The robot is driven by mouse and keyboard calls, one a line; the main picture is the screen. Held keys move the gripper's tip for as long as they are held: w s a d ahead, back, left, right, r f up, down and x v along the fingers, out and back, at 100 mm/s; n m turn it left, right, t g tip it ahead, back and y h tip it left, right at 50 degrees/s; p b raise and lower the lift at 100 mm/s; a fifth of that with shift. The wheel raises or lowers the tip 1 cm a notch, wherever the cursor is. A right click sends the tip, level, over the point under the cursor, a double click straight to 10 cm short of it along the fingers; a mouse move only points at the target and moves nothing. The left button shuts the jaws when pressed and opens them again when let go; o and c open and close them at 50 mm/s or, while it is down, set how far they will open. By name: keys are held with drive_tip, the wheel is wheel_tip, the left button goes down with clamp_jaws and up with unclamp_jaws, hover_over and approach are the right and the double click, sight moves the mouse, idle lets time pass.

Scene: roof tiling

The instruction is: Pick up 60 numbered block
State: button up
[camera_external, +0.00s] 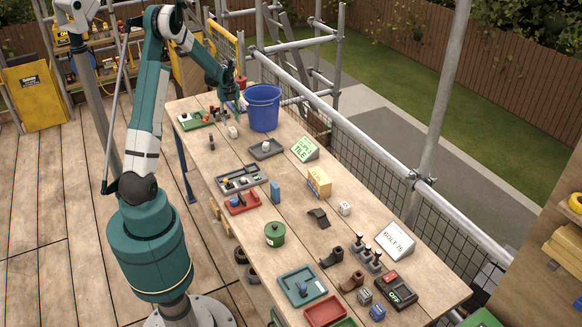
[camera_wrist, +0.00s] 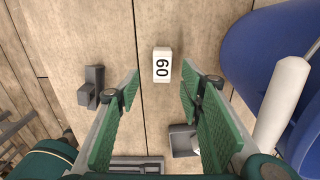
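The white block (camera_wrist: 162,65) lies on the wooden table, its dark number, made of the digits 6 and 0, turned sideways in the wrist view. In the external view it is the small white block (camera_external: 233,132) left of the blue bucket. My gripper (camera_wrist: 160,88) is open and empty. Its two green fingers point down at the table, one to each side of the block in the picture. The block appears to lie below the fingertips, not touching them. In the external view my gripper (camera_external: 238,100) hangs over the far end of the table, partly hidden against the bucket.
The blue bucket (camera_external: 263,108) stands close right of the block and fills the right side of the wrist view (camera_wrist: 270,55). A dark grey part (camera_wrist: 91,87) lies to the left. A grey tray (camera_external: 255,153) and a green tray (camera_external: 190,122) are nearby.

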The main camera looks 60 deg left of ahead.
sight(228, 127)
drive_tip(key=shift+f, duration=1.25)
drive_tip(key=shift+w+f, duration=0.2)
drive_tip(key=shift+f, duration=2.4)
drive_tip(key=shift+c, duration=0.5)
drive_tip(key=c, duration=0.9)
